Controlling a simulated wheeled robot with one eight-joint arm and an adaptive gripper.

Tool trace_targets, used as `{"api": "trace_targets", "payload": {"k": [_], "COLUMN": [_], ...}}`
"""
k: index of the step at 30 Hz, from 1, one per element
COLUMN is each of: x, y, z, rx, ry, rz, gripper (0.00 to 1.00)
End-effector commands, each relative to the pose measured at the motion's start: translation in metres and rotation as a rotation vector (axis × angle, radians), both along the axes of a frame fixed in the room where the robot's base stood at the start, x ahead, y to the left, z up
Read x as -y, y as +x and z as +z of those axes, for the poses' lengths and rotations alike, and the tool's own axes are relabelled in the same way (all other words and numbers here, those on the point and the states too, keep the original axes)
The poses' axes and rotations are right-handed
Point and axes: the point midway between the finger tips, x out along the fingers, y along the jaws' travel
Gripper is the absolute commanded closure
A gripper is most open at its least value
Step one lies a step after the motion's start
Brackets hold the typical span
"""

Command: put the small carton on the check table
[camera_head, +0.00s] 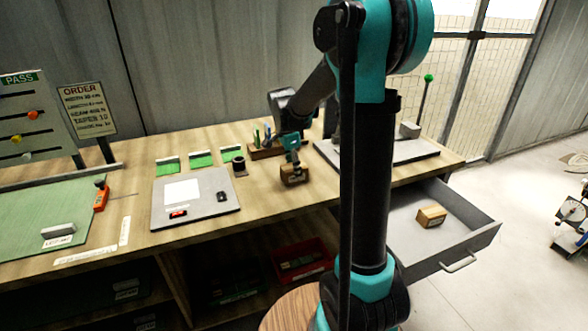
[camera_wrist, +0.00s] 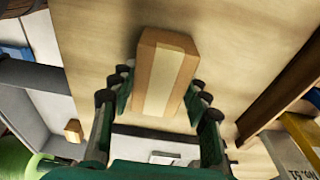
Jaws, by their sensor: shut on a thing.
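My gripper (camera_head: 292,158) is over the wooden bench (camera_head: 135,172), right of the grey board. It is shut on a small brown carton (camera_head: 294,175). In the wrist view the carton (camera_wrist: 165,75) sits between the fingers, with a pale tape strip along it. I cannot tell whether the carton touches the bench top or is just above it. A second small carton (camera_head: 431,216) lies in the open drawer. No label marks which surface is the check table.
A grey board (camera_head: 215,203) with a white sheet lies left of my gripper. A wooden pen holder (camera_head: 265,152) stands close behind the carton, and a dark cup (camera_head: 239,167) to its left. The open drawer (camera_head: 478,232) juts out at the right. A green mat (camera_head: 40,205) covers the left.

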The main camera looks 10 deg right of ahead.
Motion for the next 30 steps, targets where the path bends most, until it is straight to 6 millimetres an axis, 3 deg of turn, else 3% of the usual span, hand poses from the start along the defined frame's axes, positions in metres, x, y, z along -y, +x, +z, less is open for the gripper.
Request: {"api": "trace_targets", "payload": {"k": [7,8,13,23,30], "x": [0.0,0.0,0.0,0.0,-0.004], "y": [0.0,0.0,0.0,0.0,-0.001], "z": [-0.002,-0.003,-0.002,0.0,0.031], "rx": [0.0,0.0,0.0,0.0,0.0], "ry": [0.0,0.0,0.0,0.0,0.0], "rz": [0.0,0.0,0.0,0.0,0.001], "gripper": [0.83,0.52,0.33,0.33,0.33]}}
